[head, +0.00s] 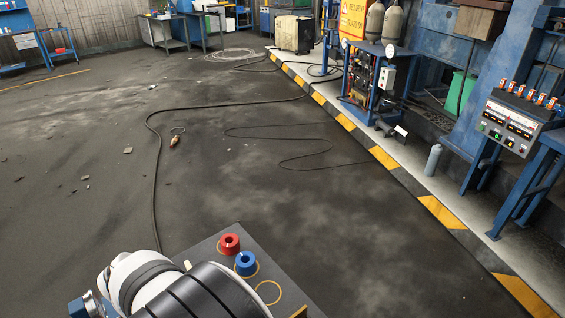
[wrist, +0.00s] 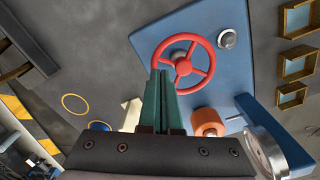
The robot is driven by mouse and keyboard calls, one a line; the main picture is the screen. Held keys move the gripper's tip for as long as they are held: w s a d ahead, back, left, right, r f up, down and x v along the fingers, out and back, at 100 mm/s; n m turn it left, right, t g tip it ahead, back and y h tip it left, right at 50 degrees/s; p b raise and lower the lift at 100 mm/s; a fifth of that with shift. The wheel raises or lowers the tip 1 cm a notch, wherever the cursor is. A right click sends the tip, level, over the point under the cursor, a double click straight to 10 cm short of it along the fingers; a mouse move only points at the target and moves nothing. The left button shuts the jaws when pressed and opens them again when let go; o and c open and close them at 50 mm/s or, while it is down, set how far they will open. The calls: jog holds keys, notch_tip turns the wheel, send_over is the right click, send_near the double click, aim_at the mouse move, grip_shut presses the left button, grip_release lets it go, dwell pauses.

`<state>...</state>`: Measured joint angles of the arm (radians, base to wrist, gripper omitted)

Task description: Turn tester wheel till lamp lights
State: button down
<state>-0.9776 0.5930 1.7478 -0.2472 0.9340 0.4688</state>
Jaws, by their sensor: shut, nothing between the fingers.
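The fingers hide part of the rim. In the head view I make out neither the wheel nor the gripper.
A round gauge (wrist: 266,153) and an orange spool-like part (wrist: 208,122) stand close right of the fingers. Open boxes (wrist: 298,20) lie at far right. In the head view, red (head: 229,243) and blue (head: 245,263) rolls sit on a dark board; the floor beyond is mostly clear.

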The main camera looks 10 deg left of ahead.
jog(key=shift+f, duration=0.25)
jog(key=shift+s, duration=0.15)
jog(key=shift+s+d, duration=0.2)
jog(key=shift+s, duration=0.2)
jog(key=shift+s, duration=0.1)
jog(key=shift+s, duration=0.5)
jog(key=shift+f, duration=0.1)
jog(key=shift+s, duration=0.15)
jog(key=shift+s+a, duration=0.1)
jog(key=shift+s, duration=0.3)
